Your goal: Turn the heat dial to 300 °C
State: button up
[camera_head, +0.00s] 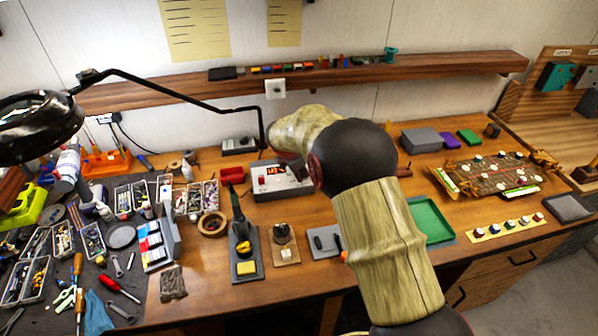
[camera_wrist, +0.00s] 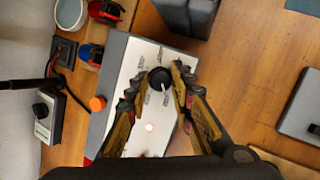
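The heat station (camera_head: 282,183) is a grey box with a light front and a lit red display, at the back middle of the bench in the head view. In the wrist view, its pale panel (camera_wrist: 135,75) carries a round black dial (camera_wrist: 159,77) with a light pointer mark and small labels around it, too small to read. In the head view my arm hides the gripper's fingers and the dial.
A soldering iron stand (camera_head: 243,247) and a tape roll (camera_head: 212,224) stand in front. A green tray (camera_head: 431,220) is to the right.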

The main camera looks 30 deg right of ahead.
grip_shut()
jog(key=m+g+p, duration=0.1)
jog(key=m+p, duration=0.1)
jog(key=m, duration=0.1)
jog(key=shift+r+m+p, duration=0.15)
jog(key=shift+m+p, duration=0.15)
jog(key=shift+p, duration=0.1)
jog(key=m+y+p, duration=0.1)
jog(key=m+p, duration=0.1)
jog(key=m, duration=0.3)
jog(key=shift+d+g+p, duration=0.15)
jog(key=shift+g+p, duration=0.25)
jog(key=m+y, duration=0.1)
jog(key=m, duration=0.1)
jog(key=m+p, duration=0.1)
jog(key=m, duration=0.2)
jog(key=shift+d+m+y+p, duration=0.1)
jog(key=shift+m+y+p, duration=0.2)
jog(key=shift+y, duration=0.1)
jog(key=m+y, duration=0.1)
jog(key=m, duration=0.3)
jog(key=shift+m+p, duration=0.3)
jog(key=shift+m, duration=0.1)
jog(key=o, duration=0.5)
grip_release()
